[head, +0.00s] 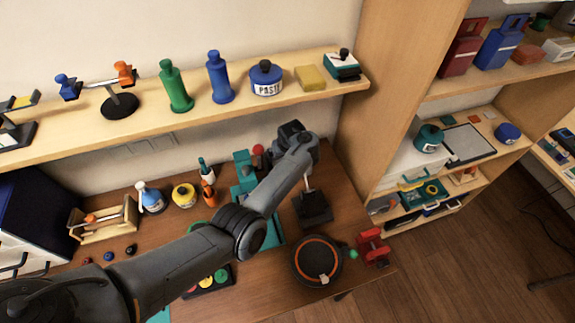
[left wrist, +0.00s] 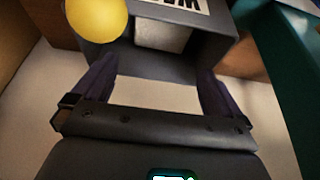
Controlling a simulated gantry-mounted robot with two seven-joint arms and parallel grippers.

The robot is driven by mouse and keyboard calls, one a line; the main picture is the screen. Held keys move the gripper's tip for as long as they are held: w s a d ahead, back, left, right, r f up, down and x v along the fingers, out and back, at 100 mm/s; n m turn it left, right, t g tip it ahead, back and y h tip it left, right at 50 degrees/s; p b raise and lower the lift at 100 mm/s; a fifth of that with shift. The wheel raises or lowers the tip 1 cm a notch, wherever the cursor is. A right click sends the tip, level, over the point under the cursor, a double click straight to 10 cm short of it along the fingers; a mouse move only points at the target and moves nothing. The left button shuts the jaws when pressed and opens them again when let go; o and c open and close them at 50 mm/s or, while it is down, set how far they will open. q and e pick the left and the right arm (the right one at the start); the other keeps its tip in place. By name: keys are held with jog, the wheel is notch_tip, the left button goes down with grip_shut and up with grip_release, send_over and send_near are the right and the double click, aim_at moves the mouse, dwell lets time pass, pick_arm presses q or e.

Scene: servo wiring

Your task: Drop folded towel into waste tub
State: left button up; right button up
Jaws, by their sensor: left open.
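In the left wrist view my left gripper (left wrist: 155,82) is open, its two dark fingers apart. Just beyond the fingertips stands a dark grey box (left wrist: 215,50) with a white label bearing dark letters, cut off by the top edge. A pale, rough-textured block (left wrist: 163,36), perhaps the folded towel, shows in the box's opening, between the fingers in the picture. I cannot tell whether they touch it. I cannot tell whether this box is the waste tub. In the head view my left arm reaches across the bench to the back wall; its fingers are hidden. My right gripper is not in view.
A yellow ball (left wrist: 97,14) is close to the left finger in the wrist view, and a teal surface (left wrist: 300,70) is at right. A shelf (head: 180,116) with bottles and a paste jar (head: 265,80) overhangs the bench. A round black dish (head: 316,262) sits at the front right.

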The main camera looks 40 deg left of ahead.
pick_arm(q)
jog(key=p+v, duration=0.3)
jog(key=v, duration=0.6)
jog(key=shift+d+r, duration=0.2)
jog(key=shift+r, duration=0.15)
jog(key=shift+s, duration=0.15)
